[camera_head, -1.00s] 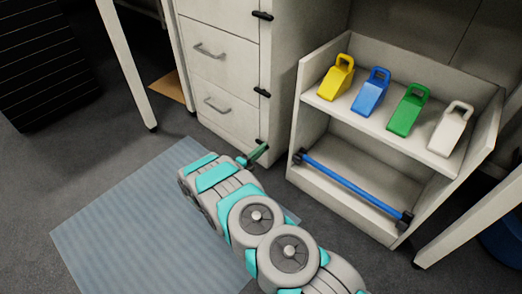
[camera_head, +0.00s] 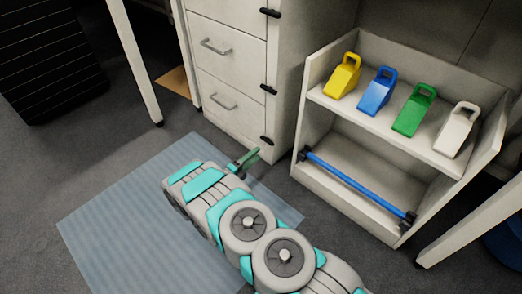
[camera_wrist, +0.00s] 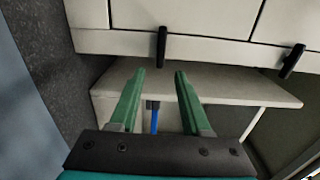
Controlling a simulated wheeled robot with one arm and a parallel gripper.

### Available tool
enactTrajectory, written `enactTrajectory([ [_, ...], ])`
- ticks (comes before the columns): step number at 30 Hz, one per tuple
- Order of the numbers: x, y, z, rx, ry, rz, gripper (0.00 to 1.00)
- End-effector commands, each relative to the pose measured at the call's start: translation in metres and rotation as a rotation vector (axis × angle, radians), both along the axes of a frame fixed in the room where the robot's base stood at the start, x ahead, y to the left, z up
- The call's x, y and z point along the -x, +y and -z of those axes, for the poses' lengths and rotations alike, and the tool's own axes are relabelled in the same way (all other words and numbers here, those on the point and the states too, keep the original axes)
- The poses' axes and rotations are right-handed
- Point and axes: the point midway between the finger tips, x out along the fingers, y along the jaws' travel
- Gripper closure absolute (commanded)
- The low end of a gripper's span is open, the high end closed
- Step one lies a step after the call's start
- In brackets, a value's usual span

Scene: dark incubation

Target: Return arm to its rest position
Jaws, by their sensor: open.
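My gripper (camera_head: 246,160) is at the end of my grey and teal arm, low over the blue mat, in front of the white drawer cabinet. In the wrist view its two green fingers (camera_wrist: 158,92) are apart with nothing held between them. Behind the fingers in that view are the cabinet's black handles and the white shelf unit, with part of the blue bar (camera_wrist: 154,118) showing between the fingers.
The blue mat (camera_head: 130,225) lies under my arm. A white drawer cabinet (camera_head: 232,68) stands behind. A white shelf unit (camera_head: 330,195) at right holds yellow (camera_head: 343,78), blue (camera_head: 376,95), green (camera_head: 412,112) and white (camera_head: 456,132) handled items. A blue bar (camera_head: 355,183) lies below.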

Motion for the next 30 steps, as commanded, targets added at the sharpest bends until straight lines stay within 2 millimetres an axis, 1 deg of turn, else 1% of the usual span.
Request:
enactTrajectory([
  [3,0.007,0.005,0.000,0.000,0.000,0.001,0.53],
  [6,0.009,0.006,0.000,0.000,0.000,0.001,0.53],
  [21,0.007,0.006,-0.002,-0.003,0.004,-0.001,0.53],
  [23,0.002,0.008,-0.005,-0.010,0.018,-0.009,0.53],
  [26,-0.014,0.015,-0.017,-0.037,0.068,-0.046,0.53],
  [29,-0.037,0.026,-0.037,-0.074,0.143,-0.110,0.53],
  [30,-0.046,0.031,-0.047,-0.087,0.173,-0.142,0.53],
])
